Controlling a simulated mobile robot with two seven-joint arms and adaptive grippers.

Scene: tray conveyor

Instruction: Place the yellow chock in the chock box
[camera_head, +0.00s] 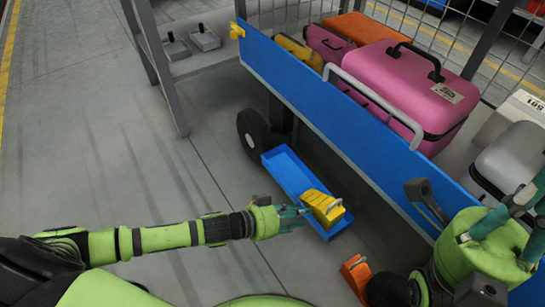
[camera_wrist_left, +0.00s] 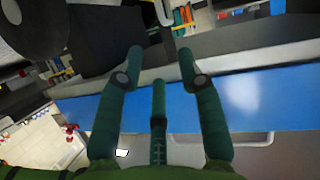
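The yellow chock (camera_head: 322,205) with a light handle sits at the near end of the long blue chock box (camera_head: 287,172), within its outline in the head view. Its underside is hidden, so I cannot see exactly how it rests. My left gripper (camera_head: 297,216) is just left of the chock, its fingers pointing toward the box. In the left wrist view the fingers of my left gripper (camera_wrist_left: 158,85) are spread with nothing between them. My right gripper (camera_head: 508,215) is at the right edge, its teal fingers partly cut off, away from the chock.
A cart with a blue side panel (camera_head: 310,85) and a grey rail carries several cases, including a pink one (camera_head: 405,85). A black wheel (camera_head: 254,132) is beside the box. An orange chock (camera_head: 355,275) is on the floor near my base. The floor at left is clear.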

